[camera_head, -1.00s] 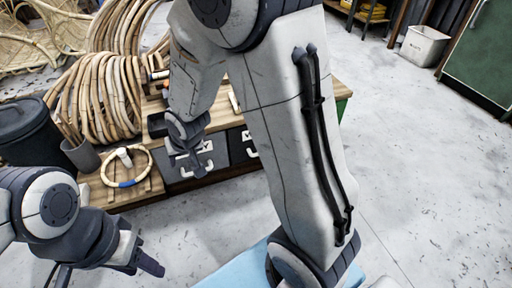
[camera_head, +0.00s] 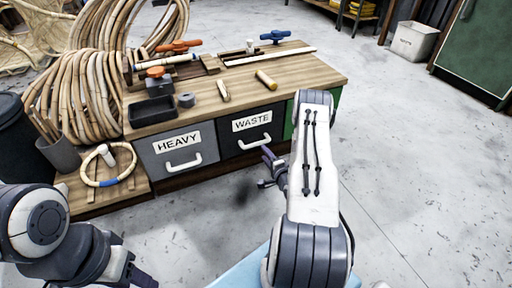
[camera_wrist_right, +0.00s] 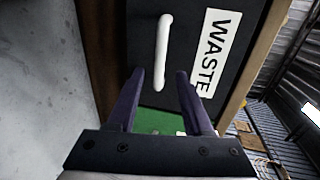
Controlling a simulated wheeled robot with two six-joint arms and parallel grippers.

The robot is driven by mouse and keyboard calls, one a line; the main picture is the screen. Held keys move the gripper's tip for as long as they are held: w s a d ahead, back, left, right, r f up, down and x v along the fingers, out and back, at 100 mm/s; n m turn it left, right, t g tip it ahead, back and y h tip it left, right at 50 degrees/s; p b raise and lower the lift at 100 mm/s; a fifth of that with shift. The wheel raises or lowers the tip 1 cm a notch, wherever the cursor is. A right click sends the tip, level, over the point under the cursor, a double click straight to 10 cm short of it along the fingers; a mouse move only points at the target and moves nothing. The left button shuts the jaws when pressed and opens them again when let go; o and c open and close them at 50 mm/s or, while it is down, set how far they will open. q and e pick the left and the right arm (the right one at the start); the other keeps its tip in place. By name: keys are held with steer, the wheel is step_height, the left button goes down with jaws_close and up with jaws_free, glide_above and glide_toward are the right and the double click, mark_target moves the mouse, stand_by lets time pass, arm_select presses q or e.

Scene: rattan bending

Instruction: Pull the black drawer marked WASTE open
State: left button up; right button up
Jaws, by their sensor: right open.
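The black drawer marked WASTE (camera_head: 250,130) is shut in the front of the wooden bench, with a white bar handle (camera_head: 254,142) low on its face. In the right wrist view the drawer face (camera_wrist_right: 197,60) appears turned sideways, with its handle (camera_wrist_right: 163,50) ahead of the fingers. My right gripper (camera_head: 265,168) is open and empty, in front of and below the drawer. Its two fingers (camera_wrist_right: 160,100) stand apart and short of the handle. My left gripper (camera_head: 140,275) is at the lower left, partly cut off, its jaws unclear.
A grey drawer marked HEAVY (camera_head: 178,150) is left of the black one, and a green panel (camera_head: 290,118) is to its right. The bench top (camera_head: 230,95) carries tools and a black tray (camera_head: 152,111). Rattan coils (camera_head: 75,95) stand at left. Open floor (camera_head: 400,180) lies right.

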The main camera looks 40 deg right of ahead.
mark_target(256, 144)
steer(key=b+x, duration=0.4)
steer(key=x, duration=0.4)
steer(key=shift+w+f+b, duration=0.2)
steer(key=shift+w+b, duration=0.05)
steer(key=shift+b, duration=0.05)
steer(key=shift+w, duration=0.3)
steer(key=shift+r, duration=0.1)
jaws_close()
stand_by(0.6)
